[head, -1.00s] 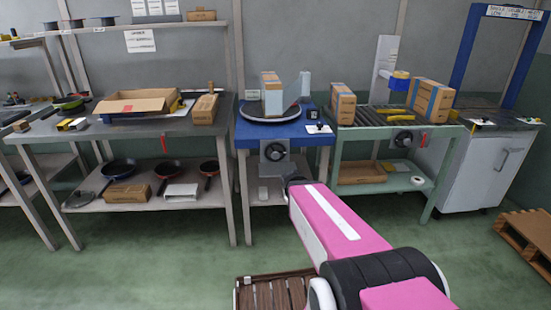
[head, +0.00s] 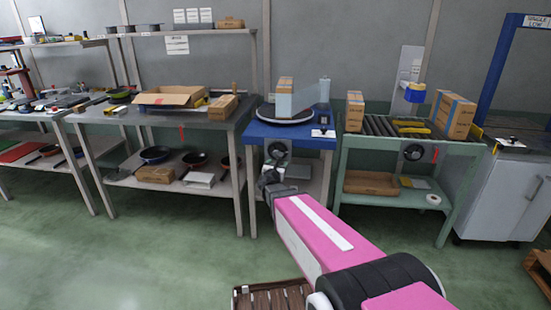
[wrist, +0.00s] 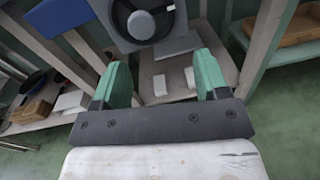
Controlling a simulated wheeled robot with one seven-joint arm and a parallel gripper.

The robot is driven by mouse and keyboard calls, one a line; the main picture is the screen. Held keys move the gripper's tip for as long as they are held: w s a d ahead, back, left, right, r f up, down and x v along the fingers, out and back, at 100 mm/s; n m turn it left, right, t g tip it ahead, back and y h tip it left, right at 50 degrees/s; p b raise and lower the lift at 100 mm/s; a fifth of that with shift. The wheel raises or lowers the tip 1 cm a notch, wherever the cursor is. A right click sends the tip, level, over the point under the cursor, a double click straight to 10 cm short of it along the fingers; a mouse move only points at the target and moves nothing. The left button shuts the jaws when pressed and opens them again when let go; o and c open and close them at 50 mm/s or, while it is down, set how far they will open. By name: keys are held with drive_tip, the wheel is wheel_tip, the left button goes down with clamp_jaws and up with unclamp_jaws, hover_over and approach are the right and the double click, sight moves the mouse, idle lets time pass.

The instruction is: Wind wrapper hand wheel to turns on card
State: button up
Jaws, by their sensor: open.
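The wrapper is a blue stand (head: 298,140) with a dark round turntable (head: 262,113). A brown carton (head: 285,84) stands on it, its lower part covered by pale film or a pale panel. The dark hand wheel (head: 277,149) is on a grey plate on the stand's front; in the wrist view the hand wheel (wrist: 140,20) shows at the top, partly cut off. A small white card (head: 322,133) lies on the stand's right corner; its writing is too small to read. My gripper (wrist: 160,75) is open and empty, its green fingers apart, short of the wheel.
A steel bench (head: 150,117) with an open carton stands left. A green roller conveyor (head: 385,137) with cartons stands right, with another hand wheel (head: 412,152). The floor at left is clear.

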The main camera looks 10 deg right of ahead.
drive_tip(key=w, duration=0.3)
drive_tip(key=w+d+n+y, duration=0.1)
drive_tip(key=w, duration=0.3)
drive_tip(key=w+n, duration=0.1)
drive_tip(key=w, duration=0.2)
drive_tip(key=shift+w+d+r+t, duration=0.1)
drive_tip(key=shift+w+d+t, duration=0.15)
drive_tip(key=shift+w+t, duration=0.05)
drive_tip(key=c, duration=0.9)
